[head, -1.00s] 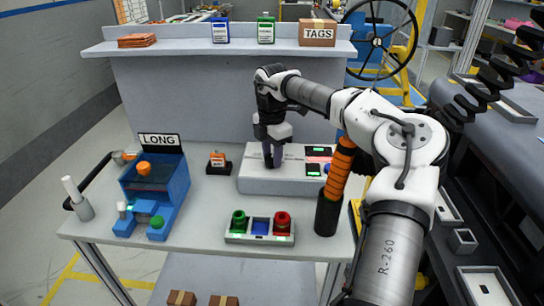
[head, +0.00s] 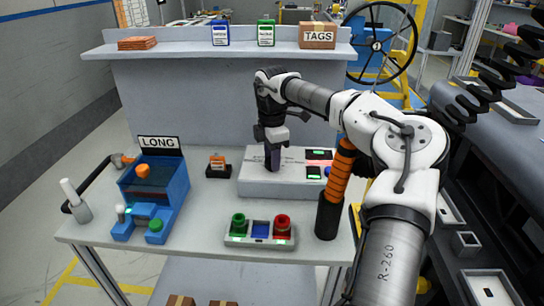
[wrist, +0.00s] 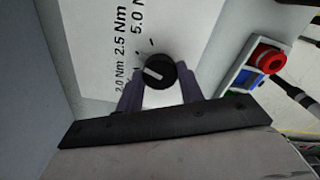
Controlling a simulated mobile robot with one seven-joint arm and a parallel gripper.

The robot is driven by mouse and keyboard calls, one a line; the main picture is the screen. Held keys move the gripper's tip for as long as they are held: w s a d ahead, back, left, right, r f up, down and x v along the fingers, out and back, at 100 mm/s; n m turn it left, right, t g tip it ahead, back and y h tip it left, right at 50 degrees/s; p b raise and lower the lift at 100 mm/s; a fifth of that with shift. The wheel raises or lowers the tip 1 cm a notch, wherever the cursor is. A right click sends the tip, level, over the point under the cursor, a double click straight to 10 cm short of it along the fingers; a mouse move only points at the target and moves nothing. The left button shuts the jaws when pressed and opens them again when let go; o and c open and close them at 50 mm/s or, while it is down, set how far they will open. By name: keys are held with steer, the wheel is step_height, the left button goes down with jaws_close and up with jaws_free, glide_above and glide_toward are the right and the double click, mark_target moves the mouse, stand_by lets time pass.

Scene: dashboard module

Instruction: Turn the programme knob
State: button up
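The programme knob (wrist: 157,71) is black and round with a white pointer line, seen in the wrist view on a pale panel. Printed marks beside it read 2.0 Nm, 2.5 Nm and 5.0 Nm. I cannot tell exactly which mark the pointer meets. My gripper (wrist: 159,88) has one dark finger at each side of the knob, close against it, with no clear gap. In the head view my gripper (head: 272,165) points down at the top of the grey module (head: 262,185), and its fingers hide the knob.
Right of my gripper, the module carries lit displays (head: 319,155). In front are a box with green and red controls (head: 260,240) and a dark cylinder (head: 328,217). A blue LONG fixture (head: 168,190) stands left. A shelf (head: 180,48) runs behind.

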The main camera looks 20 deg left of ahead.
steer(key=o, duration=0.5)
steer(key=shift+c, duration=0.2)
step_height(320, 180, up, 14)
steer(key=b, duration=0.1)
steer(key=shift+s+f, duration=0.1)
steer(key=shift+f, duration=0.05)
stand_by(0.4)
